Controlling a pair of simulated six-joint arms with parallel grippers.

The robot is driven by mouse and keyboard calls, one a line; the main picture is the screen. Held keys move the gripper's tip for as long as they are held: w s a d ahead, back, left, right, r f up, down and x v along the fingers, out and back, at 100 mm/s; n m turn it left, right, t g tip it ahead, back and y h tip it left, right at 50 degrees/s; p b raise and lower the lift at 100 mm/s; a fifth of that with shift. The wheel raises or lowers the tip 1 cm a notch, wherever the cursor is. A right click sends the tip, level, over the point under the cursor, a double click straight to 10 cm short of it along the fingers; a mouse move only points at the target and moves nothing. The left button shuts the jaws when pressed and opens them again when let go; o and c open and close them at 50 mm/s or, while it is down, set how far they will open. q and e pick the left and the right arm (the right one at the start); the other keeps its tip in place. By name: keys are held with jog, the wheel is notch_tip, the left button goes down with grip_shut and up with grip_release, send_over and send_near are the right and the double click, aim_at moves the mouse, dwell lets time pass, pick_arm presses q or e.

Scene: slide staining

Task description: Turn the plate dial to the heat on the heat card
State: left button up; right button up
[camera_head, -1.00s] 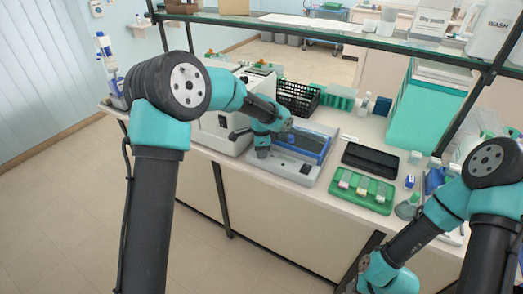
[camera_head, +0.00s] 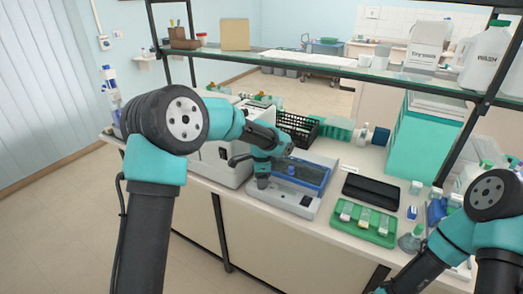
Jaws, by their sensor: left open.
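The grey plate unit with a blue-framed top (camera_head: 284,203) stands near the bench's front edge. A small dark spot shows on its front right, too small to tell what it is. My left gripper (camera_head: 262,183) is over the front left of the unit, pointing down and open. I cannot tell whether it touches anything, and the dial is not clear, perhaps hidden under the gripper. I cannot make out the heat card. My right arm (camera_head: 450,245) comes in at the lower right, with its gripper out of the picture.
A white machine (camera_head: 222,155) stands close on the left of the unit. A black basket (camera_head: 298,128) is behind it. To the right are a black tray (camera_head: 371,191) and a green slide rack (camera_head: 383,230). A glass shelf (camera_head: 300,60) crosses above the bench.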

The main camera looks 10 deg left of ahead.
pick_arm(q)
notch_tip(320, 180, up, 15)
jog(key=shift+s, duration=0.35)
jog(key=shift+d+f, duration=0.1)
jog(key=shift+f, duration=0.05)
